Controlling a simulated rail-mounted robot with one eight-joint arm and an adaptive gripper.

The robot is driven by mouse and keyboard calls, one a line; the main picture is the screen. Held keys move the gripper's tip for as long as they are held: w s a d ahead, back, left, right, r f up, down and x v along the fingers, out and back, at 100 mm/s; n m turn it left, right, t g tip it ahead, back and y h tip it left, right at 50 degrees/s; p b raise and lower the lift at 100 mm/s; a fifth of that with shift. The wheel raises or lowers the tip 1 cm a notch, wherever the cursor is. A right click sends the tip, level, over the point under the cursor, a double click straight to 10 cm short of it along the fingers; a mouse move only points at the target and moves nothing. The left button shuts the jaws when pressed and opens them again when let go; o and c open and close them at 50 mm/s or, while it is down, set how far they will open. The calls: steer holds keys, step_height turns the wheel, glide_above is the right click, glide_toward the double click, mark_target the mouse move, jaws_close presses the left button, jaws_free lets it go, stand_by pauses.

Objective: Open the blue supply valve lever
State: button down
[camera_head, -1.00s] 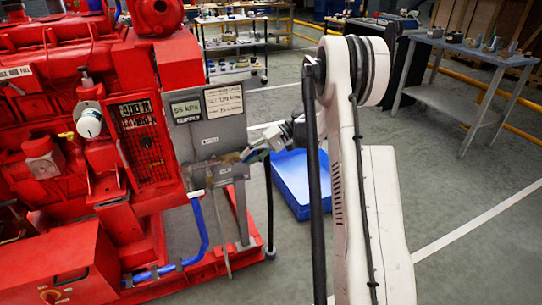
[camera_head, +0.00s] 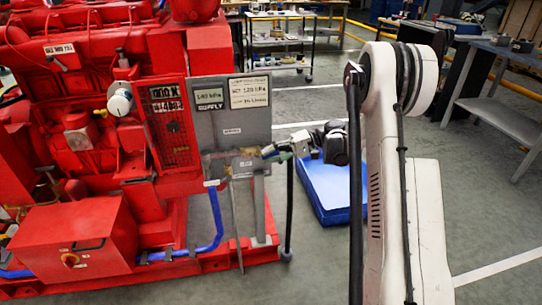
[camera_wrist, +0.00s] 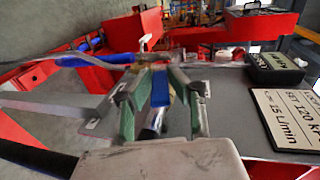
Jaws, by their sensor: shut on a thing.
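The blue supply valve lever (camera_wrist: 161,84) shows in the wrist view as a blue bar between the two fingers of my gripper (camera_wrist: 160,86). The fingers are closed on it, one on each side. In the head view my gripper (camera_head: 276,153) is at the lower right of the grey panel (camera_head: 231,134), beside the brass valve fitting. Only a small bit of blue shows there, so the lever's exact angle is hard to tell. The blue supply hose (camera_head: 217,222) runs below the panel.
The red pumpset (camera_head: 85,120) fills the left. A dark display (camera_head: 209,99) and a white placard (camera_head: 249,93) reading SET 120 kPa are on the panel. A blue tray (camera_head: 335,206) lies on the floor behind my arm. A grey bench (camera_head: 493,105) stands at right.

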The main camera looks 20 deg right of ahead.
steer(key=c, duration=1.6)
jaws_free()
steer(key=shift+c, duration=0.2)
steer(key=v, duration=1.2)
steer(key=shift+w, duration=0.1)
